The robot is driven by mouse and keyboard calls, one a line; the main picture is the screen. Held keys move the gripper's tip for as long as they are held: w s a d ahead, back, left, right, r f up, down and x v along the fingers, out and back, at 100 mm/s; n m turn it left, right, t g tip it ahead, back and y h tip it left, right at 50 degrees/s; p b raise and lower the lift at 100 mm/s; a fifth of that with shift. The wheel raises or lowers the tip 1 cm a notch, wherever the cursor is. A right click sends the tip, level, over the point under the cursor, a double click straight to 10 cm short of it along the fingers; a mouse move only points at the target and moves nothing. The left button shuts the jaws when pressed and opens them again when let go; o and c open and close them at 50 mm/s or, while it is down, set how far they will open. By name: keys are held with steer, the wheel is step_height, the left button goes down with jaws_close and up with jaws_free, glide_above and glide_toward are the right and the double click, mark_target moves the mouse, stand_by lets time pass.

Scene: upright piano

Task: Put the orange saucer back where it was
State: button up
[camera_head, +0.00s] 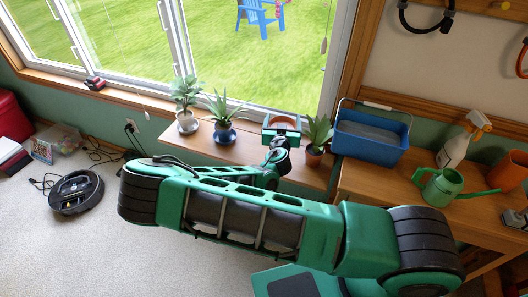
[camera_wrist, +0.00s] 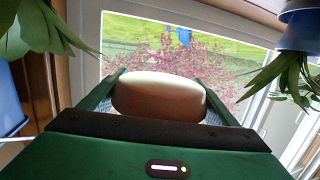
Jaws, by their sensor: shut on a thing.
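My gripper (camera_head: 282,122) is shut on the orange saucer (camera_head: 285,126) above the wooden plant shelf (camera_head: 250,148), between the middle and right plants. In the wrist view, the saucer (camera_wrist: 160,98) shows as a pale, brownish rounded shape between the two fingers of my gripper (camera_wrist: 160,82). Whether the saucer touches the shelf is hidden by my arm. An orange-brown pot (camera_head: 314,155) with a spiky plant stands just right of my gripper. I cannot see a saucer under it.
Left on the shelf are a white pot (camera_head: 187,120) on a blue saucer and a blue pot (camera_head: 223,131) with a spiky plant. A blue basket (camera_head: 368,143), spray bottle (camera_head: 456,148), green watering can (camera_head: 438,186) and orange pot (camera_head: 509,171) stand right. The window is close behind.

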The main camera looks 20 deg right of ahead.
steer(key=s+a+f, duration=0.2)
steer(key=a+f, duration=0.2)
steer(key=a, duration=0.8)
steer(key=shift+m+h, duration=0.3)
steer(key=shift+h, duration=0.1)
steer(key=w+d+f, duration=0.3)
steer(key=w+d, duration=0.1)
steer(key=w+d+f, duration=0.3)
steer(key=w+f, duration=0.1)
steer(key=shift+d+f, duration=0.2)
steer(key=shift+d, duration=0.2)
steer(key=shift+f, duration=2.05)
steer(key=o, duration=1)
steer(key=shift+o, duration=0.2)
